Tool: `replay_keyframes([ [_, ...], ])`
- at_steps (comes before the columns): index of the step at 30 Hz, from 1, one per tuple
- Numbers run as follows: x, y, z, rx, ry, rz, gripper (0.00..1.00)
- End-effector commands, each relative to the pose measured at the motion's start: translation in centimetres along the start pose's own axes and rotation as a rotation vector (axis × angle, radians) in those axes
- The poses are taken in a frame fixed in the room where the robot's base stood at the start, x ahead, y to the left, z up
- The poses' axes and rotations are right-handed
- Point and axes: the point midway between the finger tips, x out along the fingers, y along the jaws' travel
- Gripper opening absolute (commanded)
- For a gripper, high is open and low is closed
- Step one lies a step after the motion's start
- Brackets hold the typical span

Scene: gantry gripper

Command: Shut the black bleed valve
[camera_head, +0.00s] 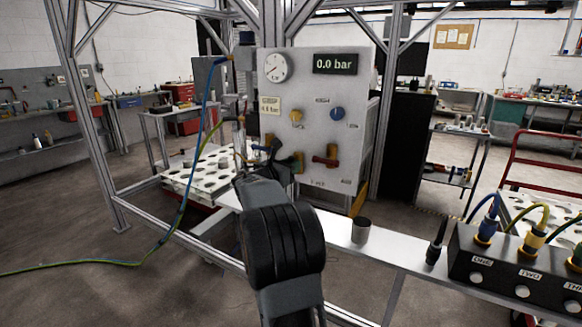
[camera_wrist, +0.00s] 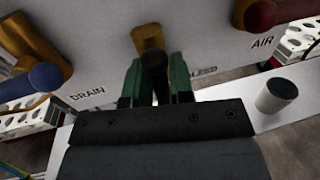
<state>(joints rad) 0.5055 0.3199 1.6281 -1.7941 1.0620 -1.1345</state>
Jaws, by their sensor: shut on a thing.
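The black bleed valve handle (camera_wrist: 154,64) shows in the wrist view, projecting from its brass body (camera_wrist: 147,37) on the panel, beside a partly covered BLEED label. My gripper (camera_wrist: 157,82) has its two green fingers on either side of the handle and is shut on it. In the head view my gripper (camera_head: 284,160) is at the lower left of the light grey panel (camera_head: 345,115), and my arm and wrist hide most of the bleed valve there. The panel display (camera_head: 335,64) reads 0.0 bar.
A blue-handled valve (camera_wrist: 45,76) by the DRAIN label is left of my gripper; a red-handled AIR valve (camera_wrist: 262,14) is right. A grey cylinder (camera_head: 361,230) stands on the bench (camera_head: 335,228). A black box (camera_head: 515,265) with cables is further right.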

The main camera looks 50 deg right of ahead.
Motion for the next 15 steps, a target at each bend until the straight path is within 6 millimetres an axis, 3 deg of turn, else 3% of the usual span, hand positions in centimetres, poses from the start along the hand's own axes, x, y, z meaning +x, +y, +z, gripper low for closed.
replay_keyframes([
  [8, 0.02, -0.09, -0.20, 0.082, 0.016, -0.001, 0.00],
  [15, 0.05, -0.28, -0.36, 0.271, 0.053, -0.001, 0.00],
])
